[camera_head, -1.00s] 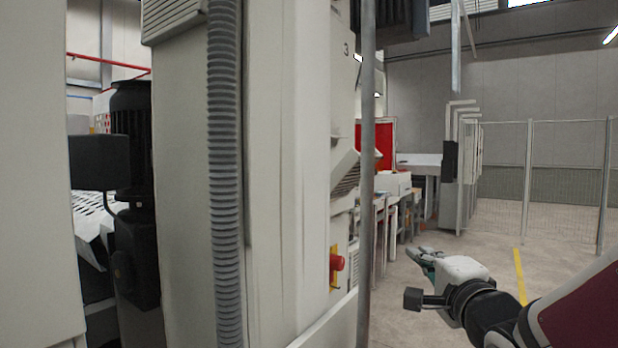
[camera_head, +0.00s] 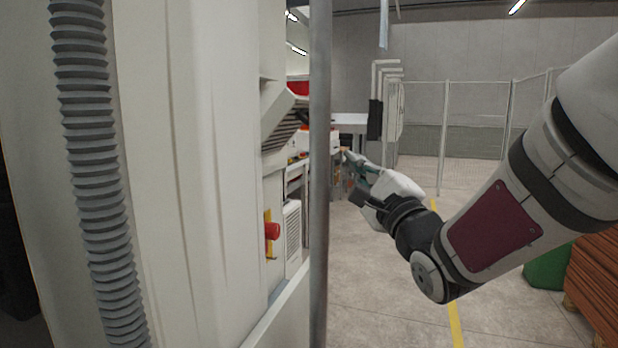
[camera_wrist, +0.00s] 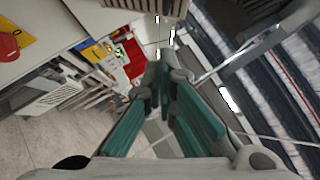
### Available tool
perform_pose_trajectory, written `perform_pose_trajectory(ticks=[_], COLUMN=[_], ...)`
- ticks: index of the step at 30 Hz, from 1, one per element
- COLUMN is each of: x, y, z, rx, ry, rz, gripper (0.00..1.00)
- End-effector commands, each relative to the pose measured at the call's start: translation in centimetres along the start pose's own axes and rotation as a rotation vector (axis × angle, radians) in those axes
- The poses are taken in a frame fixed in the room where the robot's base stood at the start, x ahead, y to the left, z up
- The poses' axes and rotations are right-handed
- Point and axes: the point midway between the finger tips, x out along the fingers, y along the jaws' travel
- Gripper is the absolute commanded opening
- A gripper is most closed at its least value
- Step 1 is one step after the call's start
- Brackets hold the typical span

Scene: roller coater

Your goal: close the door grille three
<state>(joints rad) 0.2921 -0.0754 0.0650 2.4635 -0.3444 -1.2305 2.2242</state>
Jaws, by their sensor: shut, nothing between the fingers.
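A slatted grille panel (camera_head: 281,130) juts out at a slant from the side of the pale machine. I take it for door grille three; its label is out of view now. A thin grey post hides part of the area beside it. A beige slatted part at the top edge of the wrist view (camera_wrist: 145,5) may be the same grille. My gripper (camera_head: 350,160) is to the right of the grille, apart from it in the head view. In the wrist view, its teal fingers (camera_wrist: 166,68) come together at the tips, with nothing held.
The grey post (camera_head: 319,200) stands close in front. A red button (camera_head: 272,231) on yellow sits below the grille, near a lower vented panel (camera_head: 292,235). A ribbed hose (camera_head: 90,180) runs down at left.

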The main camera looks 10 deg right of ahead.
Motion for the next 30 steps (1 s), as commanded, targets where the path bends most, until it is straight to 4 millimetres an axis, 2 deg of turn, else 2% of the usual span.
perform_pose_trajectory(ticks=[10, 12, 19, 30], x=[6.4, 7.1, 8.7, 8.9], y=[-0.1, -0.3, -0.2, -0.1], z=[0.1, 1.1, 2.6, 2.9], rx=[0.001, 0.002, 0.000, 0.000], ry=[0.001, -0.002, 0.001, 0.002], rz=[0.001, -0.001, 0.001, 0.000], gripper=[0.00, 0.00, 0.00, 0.00])
